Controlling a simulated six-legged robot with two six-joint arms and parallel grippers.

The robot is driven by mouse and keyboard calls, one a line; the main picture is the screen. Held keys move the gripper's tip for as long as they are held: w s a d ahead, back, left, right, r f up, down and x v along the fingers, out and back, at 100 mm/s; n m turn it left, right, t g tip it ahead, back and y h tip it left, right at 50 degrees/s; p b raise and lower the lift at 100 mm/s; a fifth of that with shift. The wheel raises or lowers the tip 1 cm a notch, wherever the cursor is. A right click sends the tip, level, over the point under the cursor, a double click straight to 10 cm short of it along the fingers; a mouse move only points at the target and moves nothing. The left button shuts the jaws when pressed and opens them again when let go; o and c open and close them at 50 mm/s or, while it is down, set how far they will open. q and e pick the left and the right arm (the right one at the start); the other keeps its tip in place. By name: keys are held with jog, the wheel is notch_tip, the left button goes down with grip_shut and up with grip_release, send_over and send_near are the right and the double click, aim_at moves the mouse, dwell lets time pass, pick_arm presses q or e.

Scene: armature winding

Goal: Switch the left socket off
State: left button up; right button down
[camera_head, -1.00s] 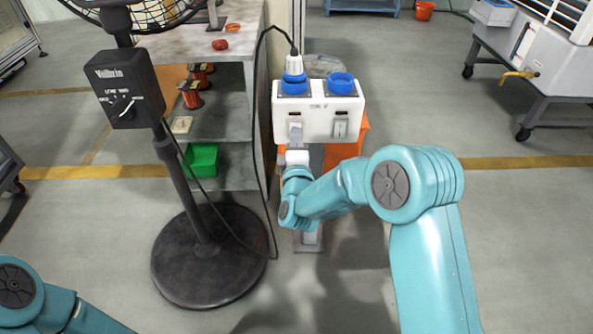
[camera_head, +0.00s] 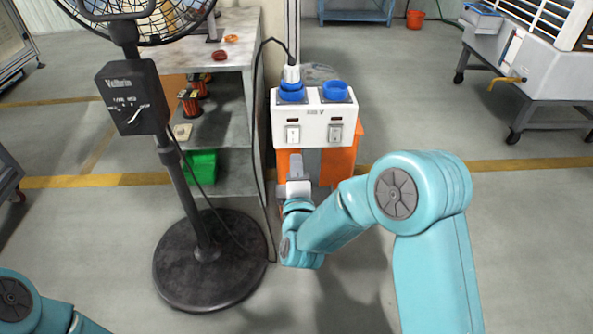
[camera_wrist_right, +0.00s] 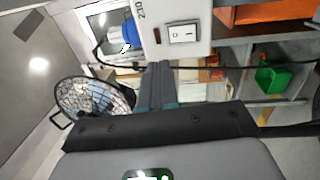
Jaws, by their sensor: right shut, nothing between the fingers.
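A white socket box (camera_head: 318,121) stands at centre with two blue sockets on top. The left socket (camera_head: 291,92) has a white plug in it; the right socket (camera_head: 335,91) is empty. The left switch (camera_head: 292,135) and the right switch (camera_head: 335,133) are on its front face. My right gripper (camera_head: 296,160) is shut and empty, just below the left switch and apart from it. In the right wrist view, my shut fingers (camera_wrist_right: 158,85) point toward the box and one rocker switch (camera_wrist_right: 182,33) shows. My left gripper is out of view.
A pedestal fan (camera_head: 138,98) with a control box stands at left, its cable running to the plug. A shelf bench (camera_head: 205,50) with spools and a green bin (camera_head: 202,166) is behind it. An orange part (camera_head: 338,166) sits under the socket box.

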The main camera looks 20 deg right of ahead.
jog(key=shift+r+v, duration=0.15)
jog(key=shift+v, duration=0.5)
jog(key=shift+r+v, duration=0.15)
jog(key=shift+v, duration=0.5)
